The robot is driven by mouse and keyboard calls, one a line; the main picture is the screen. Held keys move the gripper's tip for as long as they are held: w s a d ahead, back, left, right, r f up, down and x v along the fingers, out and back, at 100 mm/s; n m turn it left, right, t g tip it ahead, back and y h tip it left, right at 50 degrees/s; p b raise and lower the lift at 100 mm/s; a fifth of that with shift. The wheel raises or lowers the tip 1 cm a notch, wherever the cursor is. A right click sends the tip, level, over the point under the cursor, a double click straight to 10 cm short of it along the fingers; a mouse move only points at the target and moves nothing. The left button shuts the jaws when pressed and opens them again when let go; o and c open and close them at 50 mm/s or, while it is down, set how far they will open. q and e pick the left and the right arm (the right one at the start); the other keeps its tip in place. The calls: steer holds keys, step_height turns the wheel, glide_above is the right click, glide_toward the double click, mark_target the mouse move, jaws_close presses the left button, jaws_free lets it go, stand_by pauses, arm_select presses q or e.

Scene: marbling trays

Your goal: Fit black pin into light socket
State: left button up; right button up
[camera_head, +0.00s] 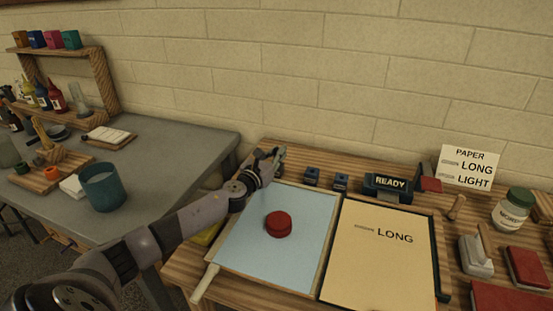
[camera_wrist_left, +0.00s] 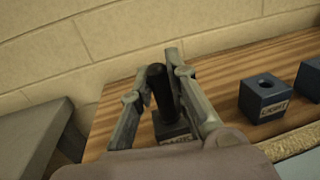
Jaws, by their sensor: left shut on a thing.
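My left gripper (camera_head: 272,158) is at the back left of the wooden table, past the blue tray. In the left wrist view its two fingers are shut on the upright black pin (camera_wrist_left: 158,88). Directly below the pin is a dark block (camera_wrist_left: 170,128) with a partly hidden label; I cannot tell whether the pin's lower end sits in it. The light socket (camera_wrist_left: 263,97), a dark blue block labelled LIGHT with an empty round hole, stands to the right, apart from the gripper. It also shows in the head view (camera_head: 311,176). My right gripper is not in view.
Another blue block (camera_head: 341,181) stands right of the light socket. Beyond it are a READY box (camera_head: 388,187) and a PAPER LONG LIGHT sign (camera_head: 468,168). In front lie the blue tray (camera_head: 262,267) with a red puck (camera_head: 278,224) and a LONG board (camera_head: 378,268).

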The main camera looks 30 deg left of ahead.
arm_select(q)
jaws_close()
steer(key=shift+r, duration=0.45)
step_height(320, 180, up, 18)
steer(key=p, duration=0.6)
steer(key=w+d+f+p, duration=0.2)
steer(key=d+f, duration=0.6)
steer(key=d, duration=0.3)
steer(key=shift+w+f+p, duration=0.15)
steer(key=shift+w+p, duration=0.2)
steer(key=shift+d, duration=0.1)
